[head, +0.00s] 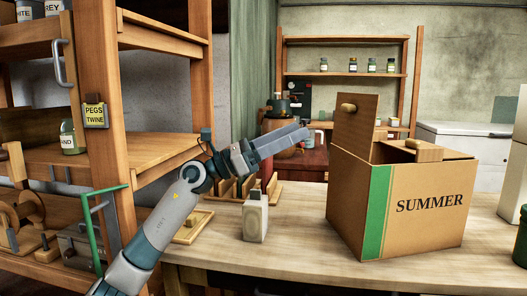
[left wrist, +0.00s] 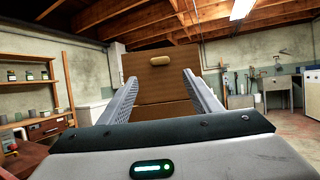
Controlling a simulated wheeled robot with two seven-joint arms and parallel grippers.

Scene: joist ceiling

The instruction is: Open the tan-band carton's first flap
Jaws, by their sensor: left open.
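A brown cardboard carton (head: 415,225) marked SUMMER stands on the bench. The band I see on it is green (head: 377,212); no tan band shows. Its left flap (head: 365,130) stands upright and bears a wooden knob (head: 348,107). A second wooden knob (head: 424,143) shows at the carton's top right. My left gripper (head: 305,135) is open and empty, left of the upright flap and apart from it. In the left wrist view the flap (left wrist: 160,80) appears beyond and between the open fingers (left wrist: 160,85). My right gripper is out of view.
A pale bottle-like container (head: 255,217) stands on the wooden bench (head: 300,215) below my left gripper. A wooden rack (head: 285,195) lies behind it. Wooden shelving (head: 130,120) stands close on the left. The bench front is clear.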

